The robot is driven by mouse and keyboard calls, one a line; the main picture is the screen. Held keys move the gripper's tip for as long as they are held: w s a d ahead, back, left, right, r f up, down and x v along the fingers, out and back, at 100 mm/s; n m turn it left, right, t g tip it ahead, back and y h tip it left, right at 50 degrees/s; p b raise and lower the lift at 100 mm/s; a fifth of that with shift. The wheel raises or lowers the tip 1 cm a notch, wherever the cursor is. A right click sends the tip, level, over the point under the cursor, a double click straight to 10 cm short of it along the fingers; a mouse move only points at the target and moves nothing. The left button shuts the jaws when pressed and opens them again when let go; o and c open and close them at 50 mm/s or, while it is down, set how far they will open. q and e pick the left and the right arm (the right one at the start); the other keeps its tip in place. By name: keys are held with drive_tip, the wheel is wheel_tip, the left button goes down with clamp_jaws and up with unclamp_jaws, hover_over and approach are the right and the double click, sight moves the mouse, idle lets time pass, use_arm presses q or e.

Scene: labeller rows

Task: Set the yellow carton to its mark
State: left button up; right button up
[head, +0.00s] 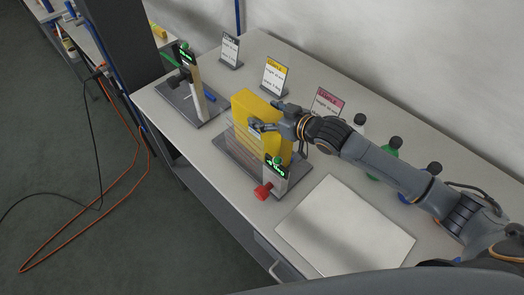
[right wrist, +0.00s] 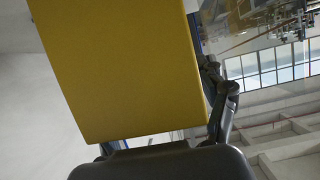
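The yellow carton (head: 249,108) stands upright on a grey labeller base (head: 224,150), beside a clear plate on its left. It also fills much of the right wrist view (right wrist: 120,65). My right gripper (head: 265,118) is at the carton's right side, with one finger across its near face. In the right wrist view one finger (right wrist: 222,100) lies by the carton's right edge; the other is hidden, so its grip is unclear. A post with a lit green display (head: 275,168) and a red knob (head: 263,191) stands at the near end. My left gripper is out of view.
A second labeller (head: 188,88) with a green display stands to the left. Black-, yellow- (head: 274,75) and pink-headed cards stand behind. Bottles with black caps (head: 388,155) are partly hidden behind my right arm. A pale blank sheet (head: 345,226) lies at the front right.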

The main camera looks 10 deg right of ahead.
drive_tip(key=shift+f, duration=0.1)
drive_tip(key=v, duration=1.2)
